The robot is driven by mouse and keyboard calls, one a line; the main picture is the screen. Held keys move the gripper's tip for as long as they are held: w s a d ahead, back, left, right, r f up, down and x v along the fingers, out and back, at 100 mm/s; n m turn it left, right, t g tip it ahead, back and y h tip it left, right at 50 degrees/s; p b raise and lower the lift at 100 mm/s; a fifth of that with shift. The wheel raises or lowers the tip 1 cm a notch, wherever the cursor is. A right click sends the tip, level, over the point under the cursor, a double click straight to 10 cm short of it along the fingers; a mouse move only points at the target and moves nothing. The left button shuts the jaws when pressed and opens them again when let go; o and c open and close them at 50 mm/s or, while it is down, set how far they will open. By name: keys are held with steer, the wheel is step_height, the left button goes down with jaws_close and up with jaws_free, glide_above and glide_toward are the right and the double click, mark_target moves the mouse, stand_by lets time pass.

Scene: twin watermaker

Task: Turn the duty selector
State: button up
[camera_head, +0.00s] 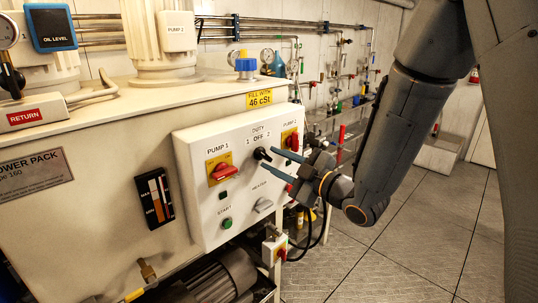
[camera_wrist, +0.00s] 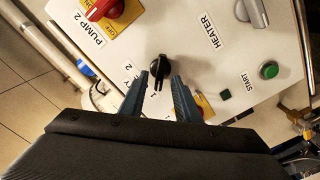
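The duty selector (camera_head: 262,154) is a small black knob under the "DUTY" label on the white control panel (camera_head: 208,147). In the wrist view, the knob (camera_wrist: 159,66) shows near the middle, with "1" and "2" labels beside it. My gripper (camera_head: 268,159) reaches in from the right with two blue-grey fingers. It is open in the wrist view (camera_wrist: 160,77), one finger on each side of the knob's lower part. A gap shows around the knob; whether either finger touches it I cannot tell. The knob's far side is partly hidden in the head view.
The red PUMP 1 switch (camera_head: 221,171) is left of the selector and the red PUMP 2 switch (camera_head: 291,141) right. The grey heater knob (camera_head: 263,205) and green start button (camera_head: 227,223) are below. Open floor (camera_head: 425,235) lies to the right.

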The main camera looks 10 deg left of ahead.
mark_target(264, 155)
steer(key=shift+p+x, duration=0.3)
steer(key=shift+x, duration=1)
jaws_close()
